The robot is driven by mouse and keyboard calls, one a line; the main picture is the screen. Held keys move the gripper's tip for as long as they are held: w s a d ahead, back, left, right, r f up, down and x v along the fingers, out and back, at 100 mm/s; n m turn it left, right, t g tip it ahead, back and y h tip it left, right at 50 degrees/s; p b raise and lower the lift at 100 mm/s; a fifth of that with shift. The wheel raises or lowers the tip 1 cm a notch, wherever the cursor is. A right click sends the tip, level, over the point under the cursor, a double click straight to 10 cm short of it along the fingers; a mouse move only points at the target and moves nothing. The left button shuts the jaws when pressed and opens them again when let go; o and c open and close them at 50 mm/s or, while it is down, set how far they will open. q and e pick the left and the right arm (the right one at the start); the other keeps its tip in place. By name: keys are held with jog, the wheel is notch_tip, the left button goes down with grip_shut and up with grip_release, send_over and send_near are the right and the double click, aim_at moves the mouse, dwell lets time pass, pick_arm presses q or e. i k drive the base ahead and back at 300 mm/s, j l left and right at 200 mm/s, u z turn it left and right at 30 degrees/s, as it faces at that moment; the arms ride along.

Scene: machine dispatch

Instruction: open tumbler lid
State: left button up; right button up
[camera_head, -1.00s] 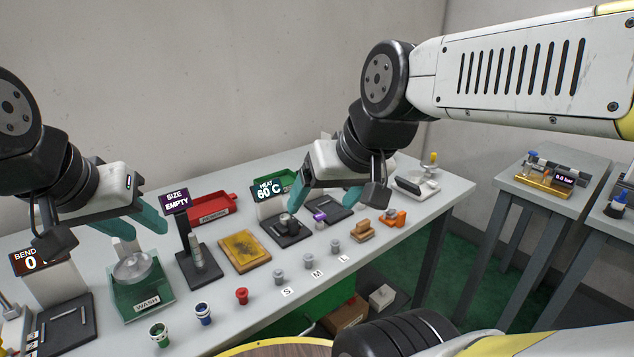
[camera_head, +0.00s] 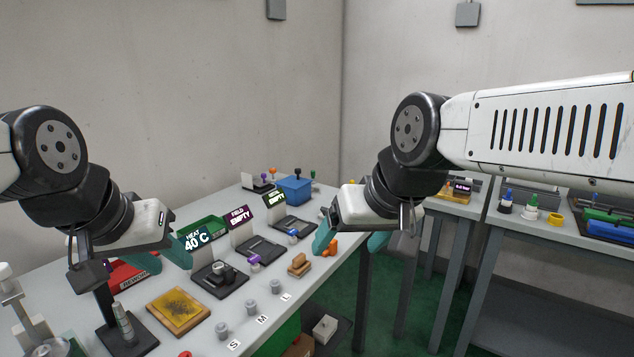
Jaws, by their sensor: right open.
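No part in view is clearly marked as a tumbler or its lid, so I cannot tell which thing it is. My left gripper (camera_head: 160,260) hangs over the left part of the long table, near the red tray (camera_head: 130,273), with its teal fingers apart and nothing seen between them. My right gripper (camera_head: 350,245) is in front of the table's right end, near the orange part (camera_head: 331,247). Its teal fingers are apart and empty.
The long table (camera_head: 60,284) holds a HEAT 40 C station (camera_head: 219,277), other stations with signs, a yellow-topped wooden board (camera_head: 178,311), several grey knobs and a blue bin (camera_head: 294,189). Side tables at right hold a green and blue device (camera_head: 610,222). Green floor (camera_head: 395,290) lies between.

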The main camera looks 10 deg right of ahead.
aim_at(295, 182)
jog(key=z, duration=0.25)
jog(key=u, duration=0.55)
jog(key=i+l+u, duration=0.15)
jog(key=l+u, duration=0.3)
jog(key=i+l+u, duration=0.1)
jog(key=l+u, duration=0.15)
jog(key=u, duration=0.2)
jog(key=l+u, duration=0.4)
jog(key=l, duration=1.75)
jog(key=k, duration=0.05)
